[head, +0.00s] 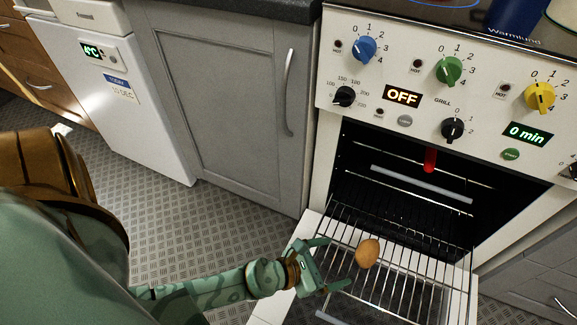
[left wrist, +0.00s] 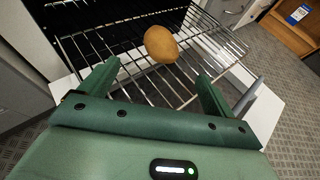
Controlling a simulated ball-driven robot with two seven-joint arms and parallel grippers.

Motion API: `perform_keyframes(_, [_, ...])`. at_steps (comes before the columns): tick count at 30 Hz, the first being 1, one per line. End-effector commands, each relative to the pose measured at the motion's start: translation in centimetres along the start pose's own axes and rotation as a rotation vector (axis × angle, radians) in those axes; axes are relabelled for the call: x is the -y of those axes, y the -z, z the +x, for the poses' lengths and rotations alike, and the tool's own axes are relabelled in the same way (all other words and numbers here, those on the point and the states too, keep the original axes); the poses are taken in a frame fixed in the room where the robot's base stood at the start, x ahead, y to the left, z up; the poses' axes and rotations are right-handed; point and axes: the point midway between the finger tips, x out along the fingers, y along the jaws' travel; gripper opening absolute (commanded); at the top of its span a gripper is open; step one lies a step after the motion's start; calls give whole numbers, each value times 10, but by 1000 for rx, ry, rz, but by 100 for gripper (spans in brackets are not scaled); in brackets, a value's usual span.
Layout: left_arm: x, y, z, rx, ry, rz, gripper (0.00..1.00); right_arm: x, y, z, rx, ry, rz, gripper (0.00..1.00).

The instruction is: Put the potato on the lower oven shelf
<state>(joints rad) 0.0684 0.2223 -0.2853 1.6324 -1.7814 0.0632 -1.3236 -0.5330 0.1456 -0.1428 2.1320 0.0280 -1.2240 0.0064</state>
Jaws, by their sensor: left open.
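The brown potato (head: 367,253) rests on a wire oven shelf (head: 402,262) that sticks out of the oven over its lowered door. It also shows in the left wrist view (left wrist: 161,44), lying on the wires just beyond my fingertips. My left gripper (head: 340,263) is open, with its fingers pointing towards the potato, one to each side and short of it. The fingers (left wrist: 160,75) are apart and empty in the left wrist view. The oven (head: 320,170) is open, with a dark inside. My right gripper is in neither view.
The lowered oven door (head: 272,303) lies under the shelf. A red object (head: 430,160) shows at the top of the oven opening. A grey cupboard (head: 220,110) and a white fridge (head: 130,95) stand to the left. The patterned floor (head: 190,235) before them is clear.

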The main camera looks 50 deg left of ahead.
Motion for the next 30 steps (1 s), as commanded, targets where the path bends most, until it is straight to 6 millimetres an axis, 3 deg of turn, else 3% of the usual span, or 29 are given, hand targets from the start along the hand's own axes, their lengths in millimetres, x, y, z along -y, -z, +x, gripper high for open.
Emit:
perform_keyframes(5, [-2, 0, -3, 4, -18, -49, 89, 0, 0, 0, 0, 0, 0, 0])
perform_keyframes(8, [-11, 1, -18, 25, -100, -250, 89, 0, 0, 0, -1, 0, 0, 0])
perform_keyframes(11, [-31, 10, -48, 56, -265, -630, 89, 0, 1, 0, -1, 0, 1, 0])
perform_keyframes(16, [-54, 63, -132, 91, -685, -1421, 89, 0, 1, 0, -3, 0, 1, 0])
perform_keyframes(21, [-31, 118, -216, 84, -1126, -2000, 89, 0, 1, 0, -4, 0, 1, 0])
perform_keyframes(24, [-10, 133, -250, 70, -1325, -2186, 89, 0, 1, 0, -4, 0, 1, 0])
perform_keyframes(30, [10, 142, -275, 53, -1494, -2318, 89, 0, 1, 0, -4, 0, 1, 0])
